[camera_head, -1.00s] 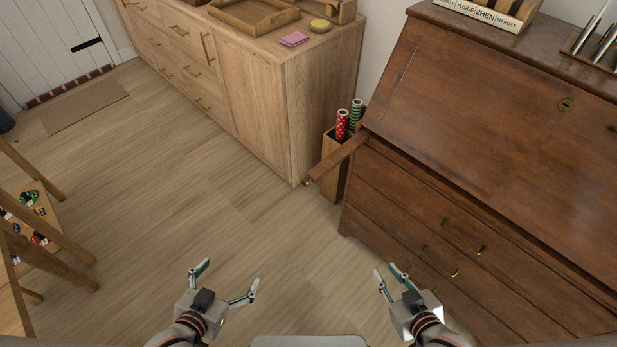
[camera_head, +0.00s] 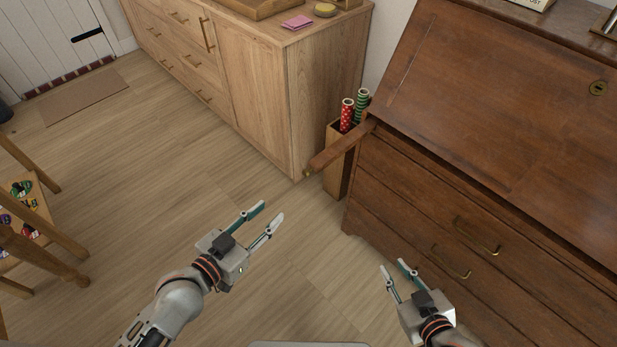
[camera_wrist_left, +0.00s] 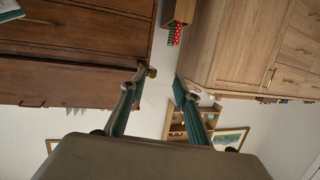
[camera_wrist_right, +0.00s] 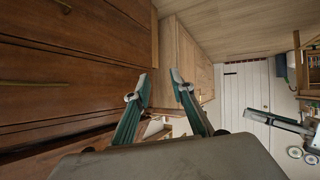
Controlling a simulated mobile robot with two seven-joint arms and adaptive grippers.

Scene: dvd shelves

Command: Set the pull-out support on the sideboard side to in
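The wooden pull-out support (camera_head: 335,153) on the sideboard side of the dark brown bureau (camera_head: 455,110) sticks out from the bureau's left front, with a small brass knob at its end. The bureau's slanted lid is closed. My left gripper (camera_head: 271,213) is open and empty, pointing up and right toward the support's end but apart from it in the head view. The left wrist view shows its spread fingers (camera_wrist_left: 160,80). My right gripper (camera_head: 393,266) is open and empty in front of the bureau's drawers; the right wrist view shows its fingers apart (camera_wrist_right: 160,79).
The light wooden sideboard (camera_head: 257,95) stands left of the bureau. A narrow wooden bin (camera_head: 337,172) with red and green rolls (camera_head: 347,115) stands between them, beside the support. The floor in the middle is clear.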

